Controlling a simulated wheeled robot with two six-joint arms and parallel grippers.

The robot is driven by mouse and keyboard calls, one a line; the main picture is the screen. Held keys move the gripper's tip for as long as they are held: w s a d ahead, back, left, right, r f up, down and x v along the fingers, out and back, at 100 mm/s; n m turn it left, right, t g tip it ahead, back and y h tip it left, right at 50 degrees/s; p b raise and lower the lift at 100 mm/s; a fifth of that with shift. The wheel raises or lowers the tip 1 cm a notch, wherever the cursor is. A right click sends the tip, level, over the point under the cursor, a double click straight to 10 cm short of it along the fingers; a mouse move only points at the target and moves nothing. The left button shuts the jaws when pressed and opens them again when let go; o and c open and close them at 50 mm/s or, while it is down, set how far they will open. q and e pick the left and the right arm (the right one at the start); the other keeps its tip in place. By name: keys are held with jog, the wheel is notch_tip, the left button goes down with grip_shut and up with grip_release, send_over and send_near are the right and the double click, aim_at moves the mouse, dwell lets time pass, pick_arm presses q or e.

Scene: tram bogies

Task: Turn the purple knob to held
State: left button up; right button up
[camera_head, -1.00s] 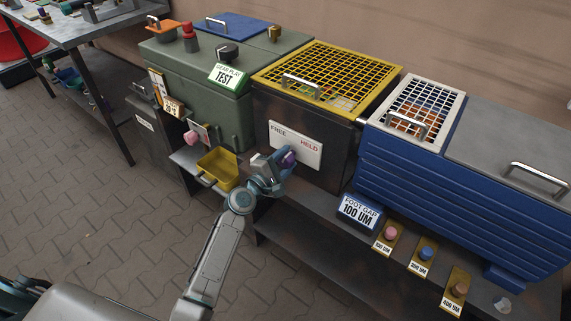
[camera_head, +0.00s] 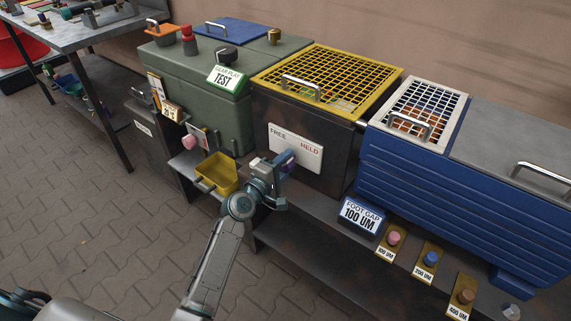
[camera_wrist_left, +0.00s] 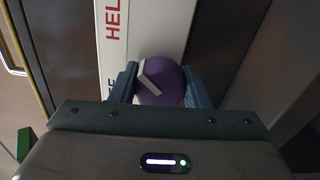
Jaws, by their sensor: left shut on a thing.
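The purple knob (camera_wrist_left: 163,84) sits on a white plate (camera_head: 310,153) lettered FREE in black on the left and HELD in red on the right. My left gripper (camera_head: 284,165) is shut on the knob, with a blue-grey finger on each side of it in the left wrist view (camera_wrist_left: 161,88). In that view the plate runs upright, with the HELD lettering towards the top. The knob's white line slants from its middle to its upper left edge, towards the HELD lettering. In the head view the fingers mostly hide the knob. My right gripper is not in view.
The plate is on a dark box with a yellow grid lid (camera_head: 330,78). A yellow tray (camera_head: 217,175) stands close left of my gripper. A green cabinet (camera_head: 190,85) is at left. A blue FOOT GAP sign (camera_head: 358,214) and a blue ribbed case (camera_head: 440,190) are at right.

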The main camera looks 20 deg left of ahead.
pick_arm(q)
jog(key=o, duration=1)
jog(key=shift+s, duration=0.1)
jog(key=v, duration=1)
jog(key=shift+s+a, duration=0.15)
jog(key=shift+s, duration=0.15)
